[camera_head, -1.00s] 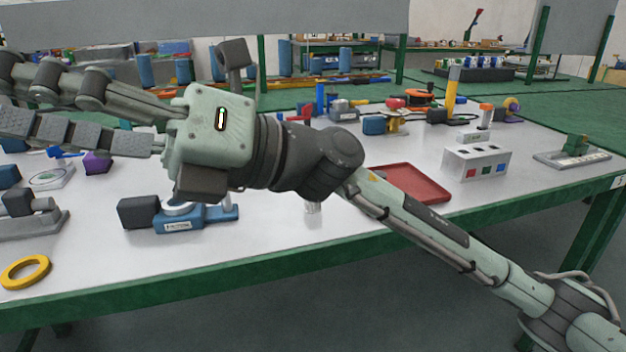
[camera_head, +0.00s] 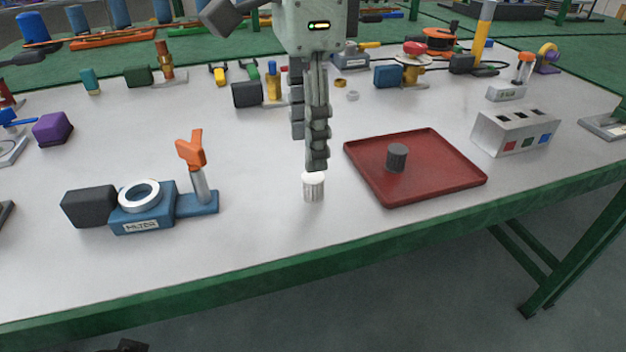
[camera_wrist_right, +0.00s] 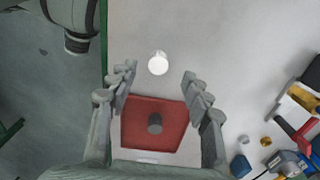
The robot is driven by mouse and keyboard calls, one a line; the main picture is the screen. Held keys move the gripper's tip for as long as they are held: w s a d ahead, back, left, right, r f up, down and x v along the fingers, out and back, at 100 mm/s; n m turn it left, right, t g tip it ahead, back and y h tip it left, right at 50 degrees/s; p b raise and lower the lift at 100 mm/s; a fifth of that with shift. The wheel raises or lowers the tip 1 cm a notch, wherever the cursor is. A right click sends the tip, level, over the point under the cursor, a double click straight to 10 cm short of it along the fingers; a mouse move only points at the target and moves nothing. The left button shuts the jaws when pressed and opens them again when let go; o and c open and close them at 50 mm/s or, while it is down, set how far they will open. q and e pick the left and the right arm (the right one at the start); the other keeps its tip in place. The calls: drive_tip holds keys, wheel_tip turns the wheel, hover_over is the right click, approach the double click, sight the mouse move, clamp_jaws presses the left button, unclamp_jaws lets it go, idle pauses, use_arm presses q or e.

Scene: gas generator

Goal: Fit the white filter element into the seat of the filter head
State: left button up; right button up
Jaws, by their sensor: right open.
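The white filter element (camera_head: 313,187) is a small ribbed cylinder with a white top, standing upright on the grey table left of the red tray. It also shows in the right wrist view (camera_wrist_right: 158,63). The blue filter head (camera_head: 190,204), labelled FILTER, lies further left, with a white ring-shaped seat (camera_head: 139,193) on top and an orange-handled lever (camera_head: 193,153). My right gripper (camera_head: 314,160) points down just above and behind the element. My left gripper is out of view.
The red tray (camera_head: 435,187) holds a dark grey cylinder (camera_head: 397,157). A box with coloured squares (camera_head: 516,132) stands right of it. A purple block (camera_head: 53,129) and several tools lie behind and left. The table between filter head and element is clear.

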sight(313, 176)
drive_tip(key=f, duration=0.5)
drive_tip(key=shift+d+f, duration=0.15)
drive_tip(key=shift+d, duration=0.15)
drive_tip(key=shift+c, duration=0.2)
drive_tip(key=c, duration=0.9)
